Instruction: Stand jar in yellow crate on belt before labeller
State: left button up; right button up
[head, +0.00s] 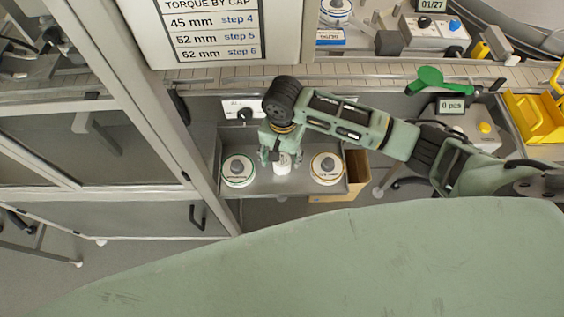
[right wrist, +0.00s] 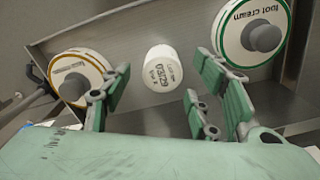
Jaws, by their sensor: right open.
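A small white jar (head: 282,165) stands in a grey metal tray (head: 290,187), between two round reels. The right wrist view shows the jar (right wrist: 163,68) with dark print on the face turned to the camera. My right gripper (head: 279,154) is over the tray, pointing down at the jar. In the right wrist view its open fingers (right wrist: 158,95) are on either side of the jar, with clear gaps; I cannot tell how far above it they are. A yellow crate (head: 540,120) is at the far right; its contents are not clear. My left gripper is not in view.
A green-rimmed reel (head: 238,172) and an orange-rimmed reel (head: 327,170) flank the jar closely. A slatted belt (head: 235,84) runs behind the tray. A green paddle (head: 430,80) and a counter box (head: 450,107) are at right. A cardboard box (head: 355,172) is beside the tray.

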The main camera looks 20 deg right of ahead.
aim_at(283, 160)
notch_tip(283, 160, down, 5)
jog(key=shift+w+d+r, duration=0.1)
jog(key=shift+d+r, duration=0.05)
jog(key=shift+r, duration=0.05)
jog(key=c, duration=1.3)
notch_tip(283, 160, up, 10)
jog(key=shift+r, duration=0.1)
jog(key=shift+c, duration=0.2)
